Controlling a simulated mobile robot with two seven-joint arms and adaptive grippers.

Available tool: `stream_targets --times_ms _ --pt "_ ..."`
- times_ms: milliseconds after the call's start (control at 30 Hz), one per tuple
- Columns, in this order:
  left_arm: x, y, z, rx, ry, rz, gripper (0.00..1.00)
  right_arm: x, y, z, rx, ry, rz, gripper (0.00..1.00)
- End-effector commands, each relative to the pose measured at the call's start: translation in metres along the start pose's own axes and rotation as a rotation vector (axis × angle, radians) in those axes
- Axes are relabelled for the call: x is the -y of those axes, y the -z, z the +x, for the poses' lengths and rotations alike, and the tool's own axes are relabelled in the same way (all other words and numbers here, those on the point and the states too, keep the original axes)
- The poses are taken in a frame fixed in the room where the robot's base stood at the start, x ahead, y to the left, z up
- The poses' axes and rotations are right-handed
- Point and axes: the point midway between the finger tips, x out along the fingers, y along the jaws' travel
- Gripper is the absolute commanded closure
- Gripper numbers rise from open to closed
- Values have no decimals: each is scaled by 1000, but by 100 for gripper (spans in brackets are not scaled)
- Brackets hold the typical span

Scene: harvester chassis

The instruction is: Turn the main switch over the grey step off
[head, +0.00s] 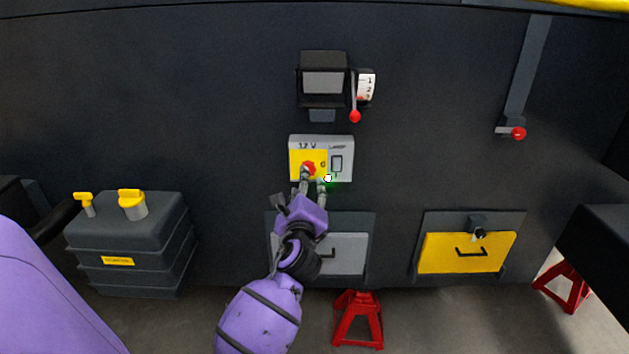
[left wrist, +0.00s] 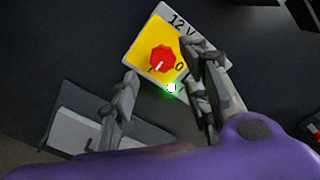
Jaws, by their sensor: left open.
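The main switch is a red knob (head: 309,167) on the yellow half of a 12 V panel (head: 346,146), above the grey step (head: 350,257). In the left wrist view the red knob (left wrist: 162,58) carries a small pale mark, and a "0" is printed beside it. My left gripper (head: 313,177) is open just in front of the panel's lower part, partly covering the knob in the head view. In the left wrist view my left gripper (left wrist: 160,66) has one finger on each side of the knob; contact cannot be told. My right gripper is not in view.
A dark box with a red-tipped lever (head: 355,115) is above the panel. A yellow step (head: 467,254) is at right, and a red-knobbed lever (head: 517,133) above it. A dark tank (head: 130,240) with yellow caps is at left. A red stand (head: 359,318) is below.

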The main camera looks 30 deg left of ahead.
Motion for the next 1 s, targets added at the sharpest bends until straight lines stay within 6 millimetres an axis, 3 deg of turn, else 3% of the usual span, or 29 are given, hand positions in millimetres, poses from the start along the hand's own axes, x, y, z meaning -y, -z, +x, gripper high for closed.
stream_targets --times_ms 167,333,600,1000 --pt "0 -1 6 2 -4 76 57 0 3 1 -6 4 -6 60" --pt "0 -1 30 1 -4 73 57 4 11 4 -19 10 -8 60" --pt "-1 1 69 -1 -5 72 57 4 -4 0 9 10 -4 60" --pt "-1 0 78 -1 -4 70 57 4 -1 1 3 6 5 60"
